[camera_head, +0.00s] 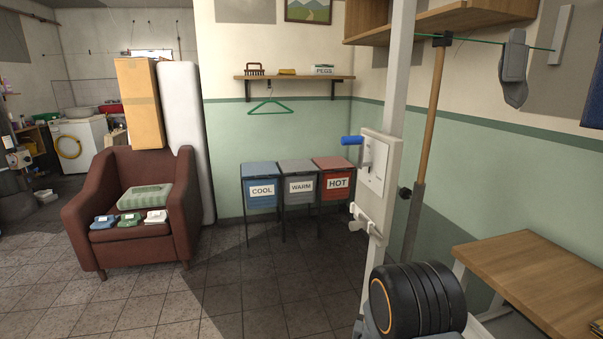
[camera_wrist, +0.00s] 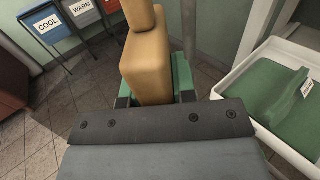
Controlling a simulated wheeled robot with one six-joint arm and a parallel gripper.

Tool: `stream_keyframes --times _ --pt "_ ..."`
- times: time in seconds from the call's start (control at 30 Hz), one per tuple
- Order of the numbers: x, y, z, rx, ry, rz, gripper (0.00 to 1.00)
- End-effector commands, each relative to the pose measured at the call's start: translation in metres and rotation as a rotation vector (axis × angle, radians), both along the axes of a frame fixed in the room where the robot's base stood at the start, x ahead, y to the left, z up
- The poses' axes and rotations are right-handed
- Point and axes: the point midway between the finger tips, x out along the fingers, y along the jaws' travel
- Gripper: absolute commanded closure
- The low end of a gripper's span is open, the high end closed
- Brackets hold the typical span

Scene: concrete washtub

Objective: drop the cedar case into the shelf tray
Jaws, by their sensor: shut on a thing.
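The cedar case (camera_wrist: 148,68) is a tan wooden block with a narrower part at its top, seen in the wrist view. My gripper (camera_wrist: 154,94) is shut on it, with green-and-dark fingers at both sides of its lower part. My gripper and the case do not show in the head view. A white-rimmed tray (camera_wrist: 233,84) lies to the right of the case in the wrist view, apart from it, with a green object (camera_wrist: 285,106) inside. I cannot tell for sure whether this is the shelf tray.
Bins marked COOL (camera_head: 261,190), WARM (camera_head: 300,189) and HOT (camera_head: 337,184) stand by the back wall. A maroon armchair (camera_head: 92,184) holds folded cloths. A wooden table (camera_head: 530,270) is at right. A white post (camera_head: 392,90) rises in front. Tiled floor is open at centre left.

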Motion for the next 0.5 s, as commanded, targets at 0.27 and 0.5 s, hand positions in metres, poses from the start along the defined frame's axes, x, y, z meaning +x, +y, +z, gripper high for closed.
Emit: stream_keyframes --times 0.27,0.5 --pt "-0.005 -0.122 -0.012 0.002 -0.008 -0.402 0.95" --pt "-0.044 -0.236 0.004 0.002 -0.007 -0.868 0.95"
